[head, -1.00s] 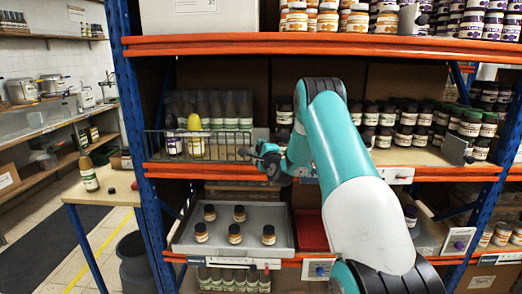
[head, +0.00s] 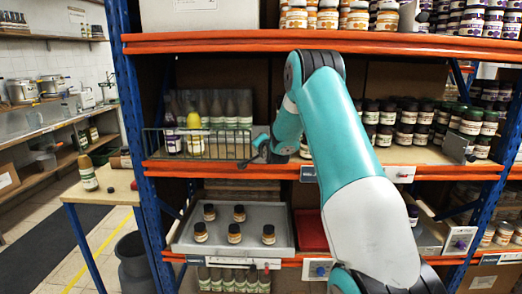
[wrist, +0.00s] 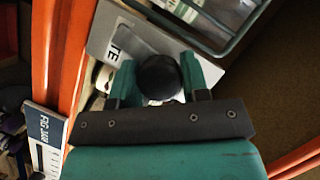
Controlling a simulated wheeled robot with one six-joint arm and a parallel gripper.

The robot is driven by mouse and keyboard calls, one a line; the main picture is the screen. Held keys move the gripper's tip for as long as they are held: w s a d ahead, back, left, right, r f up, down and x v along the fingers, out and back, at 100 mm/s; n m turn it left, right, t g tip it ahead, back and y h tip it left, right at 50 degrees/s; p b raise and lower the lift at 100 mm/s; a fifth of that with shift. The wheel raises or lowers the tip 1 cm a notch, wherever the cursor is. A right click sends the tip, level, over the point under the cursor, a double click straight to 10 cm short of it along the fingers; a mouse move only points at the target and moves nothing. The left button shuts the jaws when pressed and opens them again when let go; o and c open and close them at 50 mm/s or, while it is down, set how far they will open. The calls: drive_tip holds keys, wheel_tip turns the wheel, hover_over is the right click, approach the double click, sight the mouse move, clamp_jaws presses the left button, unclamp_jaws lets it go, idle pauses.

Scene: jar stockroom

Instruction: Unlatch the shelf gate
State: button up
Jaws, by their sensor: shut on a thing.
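The shelf gate (head: 200,146) is a wire guard across the left part of the middle shelf, upright in front of several bottles. Part of its rim also shows at the top of the wrist view (wrist: 215,48). A round black knob (wrist: 160,77) sits between the fingers of my gripper (wrist: 161,82), which is shut on it. Beside the knob is a pale grey plate with dark letters, partly hidden (wrist: 118,38). In the head view my gripper (head: 256,152) is at the gate's right end, and the knob's link to the gate cannot be made out.
An orange shelf beam (head: 225,169) runs just below the gate. Dark jars (head: 410,125) stand right of my arm on the same shelf. A grey tray with several jars (head: 280,215) is below. A yellow-topped bottle (head: 194,135) stands behind the wire.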

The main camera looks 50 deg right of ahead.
drive_tip(key=shift+f+n+g+b, duration=0.1)
drive_tip(key=shift+n+g+b, duration=0.25)
drive_tip(key=shift+n, duration=0.45)
drive_tip(key=o, duration=0.9)
drive_tip(key=b+v, duration=0.4)
drive_tip(key=v, duration=1.3)
drive_tip(key=shift+s+a, duration=0.1)
drive_tip(key=shift+a, duration=0.25)
drive_tip(key=shift+a, duration=0.1)
